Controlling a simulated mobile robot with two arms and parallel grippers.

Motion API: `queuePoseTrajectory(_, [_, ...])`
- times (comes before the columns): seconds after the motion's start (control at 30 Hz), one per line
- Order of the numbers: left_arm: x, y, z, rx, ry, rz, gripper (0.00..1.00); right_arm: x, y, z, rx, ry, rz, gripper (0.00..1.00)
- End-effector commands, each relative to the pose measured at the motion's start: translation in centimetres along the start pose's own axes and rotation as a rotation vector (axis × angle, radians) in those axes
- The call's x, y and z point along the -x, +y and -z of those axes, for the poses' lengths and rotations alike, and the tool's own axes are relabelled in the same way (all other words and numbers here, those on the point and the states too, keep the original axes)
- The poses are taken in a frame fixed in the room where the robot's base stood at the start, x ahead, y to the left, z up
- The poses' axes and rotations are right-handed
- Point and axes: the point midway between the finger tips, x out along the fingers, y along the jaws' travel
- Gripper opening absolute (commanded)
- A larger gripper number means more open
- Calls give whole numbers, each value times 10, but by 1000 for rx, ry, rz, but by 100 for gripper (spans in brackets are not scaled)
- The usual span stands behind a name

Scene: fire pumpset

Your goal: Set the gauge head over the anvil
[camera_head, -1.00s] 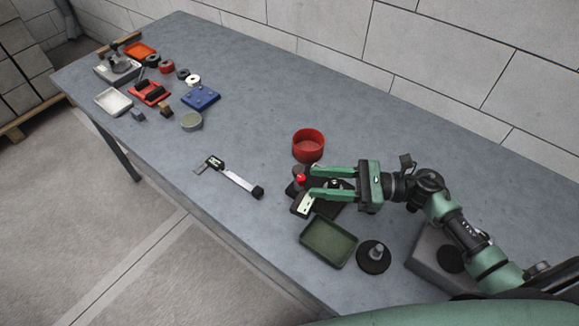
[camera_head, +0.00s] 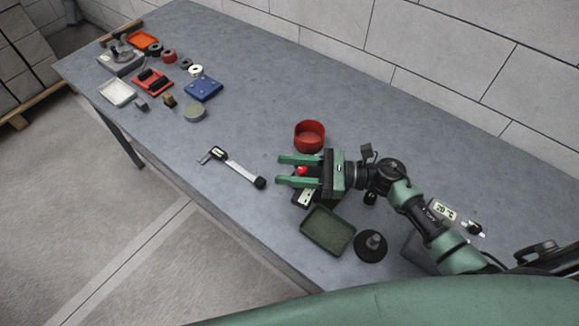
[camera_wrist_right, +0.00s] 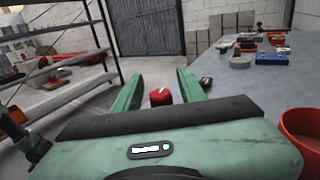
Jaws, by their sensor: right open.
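A dark gauge with a small white display (camera_head: 304,198) and a red knob (camera_head: 302,171) stands on the table, partly hidden under my right gripper. My right gripper (camera_head: 284,171) is open, with its two green fingers on either side of the red knob. In the right wrist view the red knob (camera_wrist_right: 160,96) shows between the open fingers (camera_wrist_right: 160,84), with no clear contact. The gauge's lower parts, including any anvil, are hidden or too small to tell. My left gripper is not in view.
A red bowl (camera_head: 309,136) stands behind my gripper. A green tray (camera_head: 328,231) and a black disc with a metal post (camera_head: 371,246) are in front. A digital caliper (camera_head: 238,170) lies left. Several small parts and a blue block (camera_head: 204,89) are at the far end.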

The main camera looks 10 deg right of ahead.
Motion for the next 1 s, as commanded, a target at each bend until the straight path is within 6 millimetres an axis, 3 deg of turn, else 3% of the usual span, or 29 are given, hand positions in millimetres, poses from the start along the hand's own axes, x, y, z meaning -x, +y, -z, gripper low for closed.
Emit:
queuePoseTrajectory(0.03, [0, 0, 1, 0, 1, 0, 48, 0, 0, 0, 0, 0, 0, 41])
queuePoseTrajectory(0.17, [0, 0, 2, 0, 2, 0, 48, 0, 0, 0, 0, 0, 0, 5])
queuePoseTrajectory(0.2, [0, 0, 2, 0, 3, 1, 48, 0, 0, 0, 0, 0, 0, 0])
queuePoseTrajectory(1.0, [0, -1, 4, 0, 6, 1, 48, 0, 0, 0, -1, 1, -1, 0])
